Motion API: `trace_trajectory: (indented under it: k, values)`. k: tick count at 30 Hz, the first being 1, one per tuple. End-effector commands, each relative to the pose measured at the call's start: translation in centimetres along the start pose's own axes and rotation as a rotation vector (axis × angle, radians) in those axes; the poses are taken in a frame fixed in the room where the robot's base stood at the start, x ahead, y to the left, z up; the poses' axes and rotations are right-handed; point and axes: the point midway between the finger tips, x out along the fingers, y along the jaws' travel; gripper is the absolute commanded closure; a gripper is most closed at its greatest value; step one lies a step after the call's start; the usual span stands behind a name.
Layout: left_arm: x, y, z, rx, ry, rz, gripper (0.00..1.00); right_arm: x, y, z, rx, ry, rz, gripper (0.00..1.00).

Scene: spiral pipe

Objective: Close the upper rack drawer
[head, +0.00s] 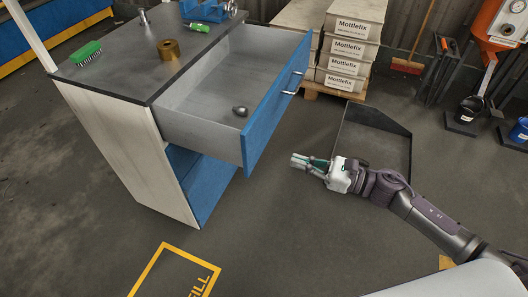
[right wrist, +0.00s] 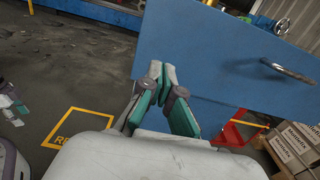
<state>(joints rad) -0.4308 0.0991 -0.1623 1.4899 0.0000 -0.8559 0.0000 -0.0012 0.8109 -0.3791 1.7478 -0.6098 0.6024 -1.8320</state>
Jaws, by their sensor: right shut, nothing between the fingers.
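The upper rack drawer (head: 272,100) is pulled far out of the grey-topped cabinet (head: 125,60). It has a blue front with a metal handle (head: 293,83), which also shows in the right wrist view (right wrist: 288,71). A small dark metal piece (head: 240,111) lies inside the drawer. My right gripper (head: 295,160) is shut and empty, in front of the drawer front and to its right, below the handle in the picture. In the right wrist view its fingertips (right wrist: 158,70) overlap the blue front; I cannot tell whether they touch. Part of my left gripper (right wrist: 12,106) shows at the left edge.
A green brush (head: 85,53), a brass cylinder (head: 169,49) and a green-handled tool (head: 196,27) lie on the cabinet top. Stacked Mottlefix boxes (head: 345,65) stand behind the drawer. A dark open tray (head: 385,135) stands behind my right gripper. Floor before the cabinet is clear.

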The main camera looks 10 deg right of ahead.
Motion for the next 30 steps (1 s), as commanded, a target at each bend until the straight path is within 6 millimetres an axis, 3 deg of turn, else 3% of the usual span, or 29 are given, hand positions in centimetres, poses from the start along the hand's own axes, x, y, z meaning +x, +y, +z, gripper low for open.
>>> trace_trajectory:
  k: [6, 13, 19, 30]
  values:
    - [1.1, 0.1, 1.4, 0.002, -0.012, 0.002, 0.52, 5.0, -0.1, 0.3, 0.002, -0.004, -0.002, 1.0]
    - [2.1, 0.2, 2.6, 0.004, -0.019, 0.003, 0.52, 8.7, -0.1, 0.1, 0.003, -0.001, -0.001, 1.0]
    - [2.5, 0.2, 3.0, 0.005, -0.022, 0.003, 0.52, 9.9, -0.1, 0.0, 0.004, 0.001, -0.003, 1.0]
    - [2.5, 0.2, 3.1, 0.006, -0.022, 0.003, 0.52, 10.1, -0.1, -0.1, 0.004, 0.0, -0.003, 1.0]
